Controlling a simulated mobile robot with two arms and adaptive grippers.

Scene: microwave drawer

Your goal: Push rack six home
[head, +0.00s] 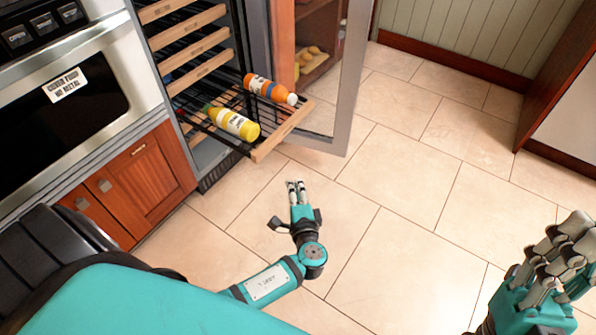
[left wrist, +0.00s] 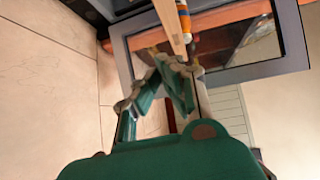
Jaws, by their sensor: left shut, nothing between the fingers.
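In the left wrist view the rack's wooden front (left wrist: 168,22) shows beyond the fingers. My right gripper (head: 550,258) is at the lower right; its fingers overlap, so its opening is unclear.
Other racks (head: 196,62) sit inside the cooler above. The open glass door (head: 350,85) stands close to the right of the rack. An oven (head: 70,90) and wooden cabinet doors (head: 140,180) are at left. The tiled floor (head: 400,180) in front is clear.

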